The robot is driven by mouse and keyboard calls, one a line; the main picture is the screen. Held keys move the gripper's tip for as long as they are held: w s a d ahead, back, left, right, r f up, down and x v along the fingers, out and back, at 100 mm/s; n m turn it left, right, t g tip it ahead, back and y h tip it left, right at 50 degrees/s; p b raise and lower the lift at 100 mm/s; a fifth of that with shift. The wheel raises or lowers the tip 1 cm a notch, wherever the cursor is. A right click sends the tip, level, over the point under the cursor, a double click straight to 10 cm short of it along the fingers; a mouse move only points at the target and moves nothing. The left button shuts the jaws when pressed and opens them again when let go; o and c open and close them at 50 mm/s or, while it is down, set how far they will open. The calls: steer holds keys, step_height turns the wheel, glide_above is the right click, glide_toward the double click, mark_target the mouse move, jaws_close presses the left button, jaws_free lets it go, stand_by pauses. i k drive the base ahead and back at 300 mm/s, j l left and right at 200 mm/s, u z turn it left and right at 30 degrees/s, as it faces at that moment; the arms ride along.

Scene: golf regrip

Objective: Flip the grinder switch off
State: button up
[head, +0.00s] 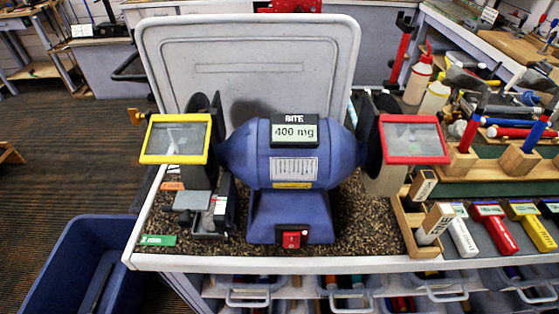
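The blue bench grinder (285,155) stands on a speckled dark surface inside an open-lidded grey case. Its red rocker switch (291,239) sits in a black plate at the front of the grinder's base. Which way the rocker is tipped is too small to tell. A small display reading "BITE 400 mg" (294,131) sits on top of the motor body. A yellow-framed eye shield (175,139) is at the left wheel and a red-framed eye shield (413,139) at the right wheel. My gripper is not in view.
A blue bin (70,265) stands on the floor at the left. Wooden holders and several coloured blocks (495,228) lie on the bench at the right, with bottles (418,78) and hammers behind. Drawers with grey handles (350,296) lie below the case's front edge. The space before the switch looks clear.

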mark_target(291, 240)
steer(key=k+j, duration=0.7)
steer(key=j, duration=0.2)
